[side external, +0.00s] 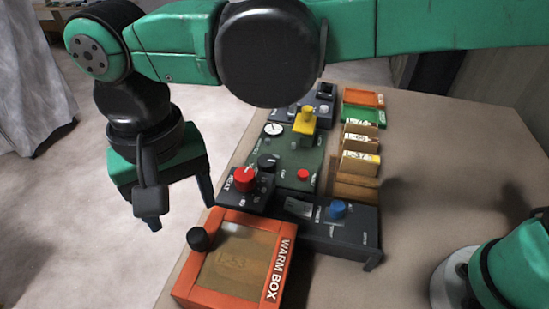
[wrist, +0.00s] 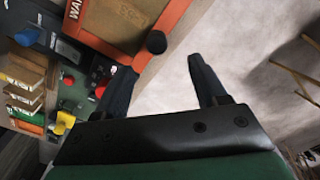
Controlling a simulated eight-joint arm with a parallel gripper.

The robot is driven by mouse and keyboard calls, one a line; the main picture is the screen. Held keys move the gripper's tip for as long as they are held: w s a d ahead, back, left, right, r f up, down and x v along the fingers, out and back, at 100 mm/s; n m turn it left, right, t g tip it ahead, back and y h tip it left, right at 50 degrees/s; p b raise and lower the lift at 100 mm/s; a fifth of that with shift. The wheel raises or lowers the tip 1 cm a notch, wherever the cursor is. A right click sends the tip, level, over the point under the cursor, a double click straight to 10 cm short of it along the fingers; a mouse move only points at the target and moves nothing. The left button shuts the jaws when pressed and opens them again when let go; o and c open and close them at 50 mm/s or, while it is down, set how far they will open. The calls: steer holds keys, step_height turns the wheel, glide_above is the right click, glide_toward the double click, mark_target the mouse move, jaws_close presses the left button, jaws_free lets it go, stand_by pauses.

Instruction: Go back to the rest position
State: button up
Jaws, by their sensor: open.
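My gripper (side external: 180,208) hangs past the left edge of the table in the side view, open and pointing down. In the wrist view its two fingers (wrist: 163,78) are spread apart with nothing between them. The orange-framed warm box (side external: 232,262) sits at the table's near left corner, its lid shut and a black knob at its left. It also shows at the top of the wrist view (wrist: 170,22). My gripper is beside the box and the red-knobbed heat unit (side external: 243,184), and appears apart from both.
A green panel (side external: 304,163) with a gauge and red button stands behind. A dark unit with a blue knob (side external: 338,209) is right of the box. A yellow-handled part (side external: 304,122), several wooden blocks (side external: 358,163) and orange and green trays stand farther back. The table's right side is largely bare.

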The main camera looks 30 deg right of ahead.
steer(key=w+d+r+t+y, duration=0.1)
steer(key=w+d+t, duration=0.1)
steer(key=d, duration=0.7)
steer(key=w+d+r+t, duration=0.1)
steer(key=w+d+r, duration=0.1)
steer(key=d, duration=0.6)
steer(key=s+d+f+t, duration=0.1)
steer(key=s+d+t, duration=0.1)
steer(key=d, duration=0.4)
steer(key=s+d+f+t+h, duration=0.1)
steer(key=s+d+f+t, duration=0.1)
steer(key=d, duration=0.5)
steer(key=shift+d+f, duration=0.3)
steer(key=shift+o, duration=0.3)
